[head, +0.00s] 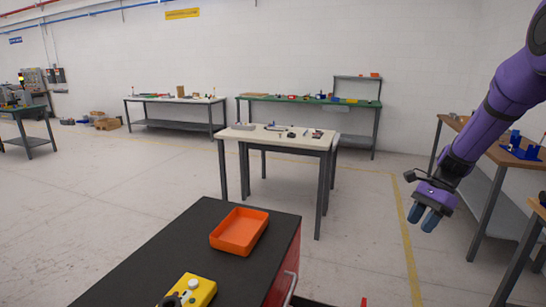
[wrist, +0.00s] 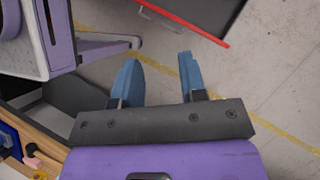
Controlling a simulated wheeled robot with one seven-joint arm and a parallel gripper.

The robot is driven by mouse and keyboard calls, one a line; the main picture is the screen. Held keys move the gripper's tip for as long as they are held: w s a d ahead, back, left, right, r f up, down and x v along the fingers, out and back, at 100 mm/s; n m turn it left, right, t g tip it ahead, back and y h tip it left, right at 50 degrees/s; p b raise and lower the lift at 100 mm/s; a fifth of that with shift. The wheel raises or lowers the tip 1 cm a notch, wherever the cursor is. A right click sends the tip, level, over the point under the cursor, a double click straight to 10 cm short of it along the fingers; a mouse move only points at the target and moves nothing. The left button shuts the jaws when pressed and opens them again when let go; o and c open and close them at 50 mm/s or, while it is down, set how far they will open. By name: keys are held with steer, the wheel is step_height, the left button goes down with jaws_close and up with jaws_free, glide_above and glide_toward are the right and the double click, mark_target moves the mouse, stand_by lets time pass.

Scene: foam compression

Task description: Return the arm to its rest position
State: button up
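My purple arm comes in from the upper right in the head view, and my gripper (head: 425,217) hangs over the floor to the right of the black-topped cabinet. The gripper has blue fingertips pointing down. In the wrist view my gripper (wrist: 160,82) shows its two blue fingers spread apart, with only concrete floor and a yellow line between them. It holds nothing.
A black-topped cabinet (head: 180,240) with an orange tray (head: 239,231) and a yellow device (head: 188,291) stands in front. A wooden-topped bench (head: 500,150) stands close at the right. A white table (head: 275,139) stands ahead. Floor between is clear.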

steer(key=s+a+r+n+t+h, duration=0.25)
steer(key=s+a+r+n, duration=0.2)
steer(key=s+r, duration=0.55)
steer(key=s+a+r+n+t+h, duration=0.25)
steer(key=s+r+n, duration=0.35)
steer(key=s+r, duration=0.35)
steer(key=s+a+n+t, duration=0.1)
steer(key=s+n+t, duration=0.2)
steer(key=s, duration=0.7)
steer(key=shift+a+r+n+h, duration=0.3)
steer(key=shift+a+r+n, duration=0.1)
steer(key=shift+n, duration=0.55)
